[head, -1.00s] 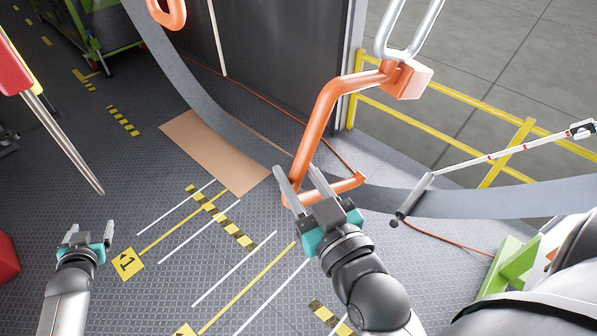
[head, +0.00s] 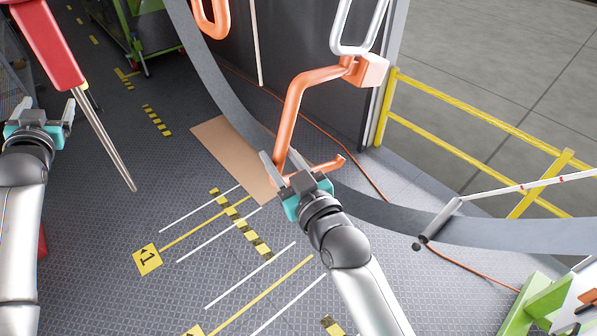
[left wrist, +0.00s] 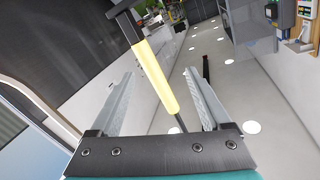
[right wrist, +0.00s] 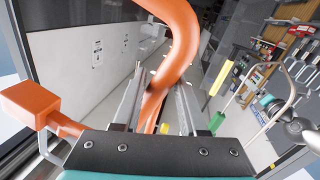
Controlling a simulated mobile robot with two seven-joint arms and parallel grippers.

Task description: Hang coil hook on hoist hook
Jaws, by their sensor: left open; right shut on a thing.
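In the right wrist view the orange bar (right wrist: 180,50) passes between the fingers. An orange curved hook (head: 211,22), which looks like the hoist hook, shows only its lower bend at the top, left of the silver loop and apart from it. My left gripper (head: 46,108) is open and empty at the left.
A red tool with a steel rod (head: 107,148) is near my left gripper. A grey curved band (head: 215,95) sweeps behind the coil hook. A yellow railing (head: 440,125) stands at right, a green cart (head: 125,25) at the upper left.

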